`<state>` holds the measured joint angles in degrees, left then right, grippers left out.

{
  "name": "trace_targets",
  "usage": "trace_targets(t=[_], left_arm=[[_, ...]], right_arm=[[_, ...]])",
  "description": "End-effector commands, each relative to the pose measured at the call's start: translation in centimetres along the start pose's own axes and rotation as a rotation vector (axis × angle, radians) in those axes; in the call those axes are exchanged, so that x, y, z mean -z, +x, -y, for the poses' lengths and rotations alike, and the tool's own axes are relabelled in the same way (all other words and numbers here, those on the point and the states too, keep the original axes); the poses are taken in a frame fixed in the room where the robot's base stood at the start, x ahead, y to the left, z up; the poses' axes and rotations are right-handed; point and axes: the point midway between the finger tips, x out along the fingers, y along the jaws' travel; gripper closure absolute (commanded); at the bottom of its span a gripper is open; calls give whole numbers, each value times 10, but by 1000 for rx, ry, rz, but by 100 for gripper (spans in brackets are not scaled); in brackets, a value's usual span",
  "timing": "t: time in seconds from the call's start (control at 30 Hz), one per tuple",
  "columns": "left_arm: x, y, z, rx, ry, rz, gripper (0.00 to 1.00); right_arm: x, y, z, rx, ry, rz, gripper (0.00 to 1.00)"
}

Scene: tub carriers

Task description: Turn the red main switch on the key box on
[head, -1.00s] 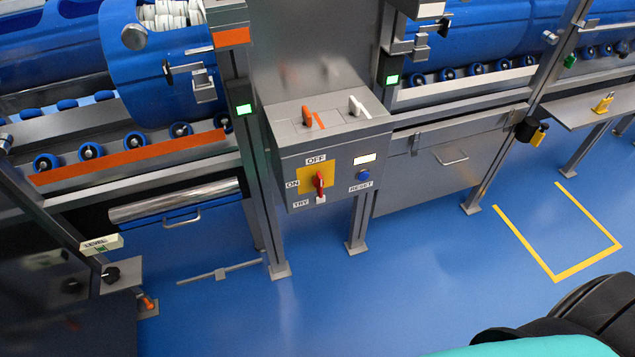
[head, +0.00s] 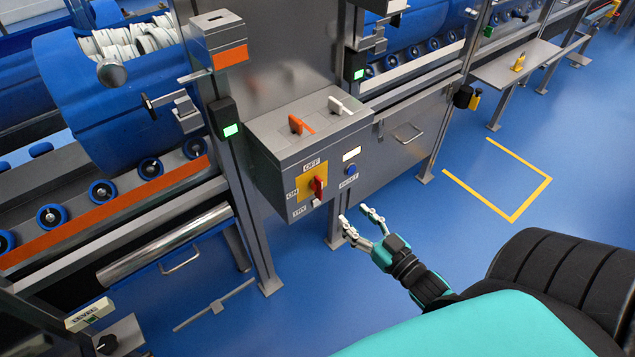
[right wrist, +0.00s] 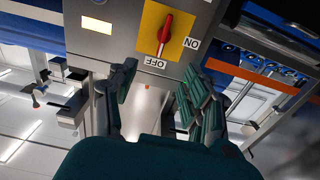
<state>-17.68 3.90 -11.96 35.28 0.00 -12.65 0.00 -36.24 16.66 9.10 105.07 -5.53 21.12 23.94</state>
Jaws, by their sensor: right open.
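The grey key box (head: 268,158) stands on a post near the middle of the head view. Its front has a yellow plate (head: 304,187) with the red main switch (head: 318,187), labelled OFF, ON and TRY. The red handle is roughly upright, in line with the OFF label. My right gripper (head: 355,214) is open and empty, to the right of and below the switch, apart from the box. In the right wrist view the red switch (right wrist: 165,34) appears upside down, beyond the open fingers (right wrist: 158,84). My left gripper is not in view.
A blue RESET button (head: 351,170) and a lit lamp (head: 351,153) sit right of the switch. Orange (head: 299,125) and white (head: 340,106) handles stand on the box top. A steel conveyor with blue rollers lies left.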

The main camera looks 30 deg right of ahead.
Motion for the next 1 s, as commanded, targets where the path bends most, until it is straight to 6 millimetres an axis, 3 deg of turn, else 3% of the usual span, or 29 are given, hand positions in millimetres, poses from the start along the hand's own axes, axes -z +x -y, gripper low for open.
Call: trace_targets(t=[0.1,0.5,0.7,1.0], left_arm=[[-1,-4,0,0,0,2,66],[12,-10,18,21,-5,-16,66],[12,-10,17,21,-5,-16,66],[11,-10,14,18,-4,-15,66]], right_arm=[[2,29,0,0,0,-4,50],[1,111,-1,-1,-1,-1,50],[-1,133,0,-1,0,2,50],[-1,139,0,-1,1,2,50]])
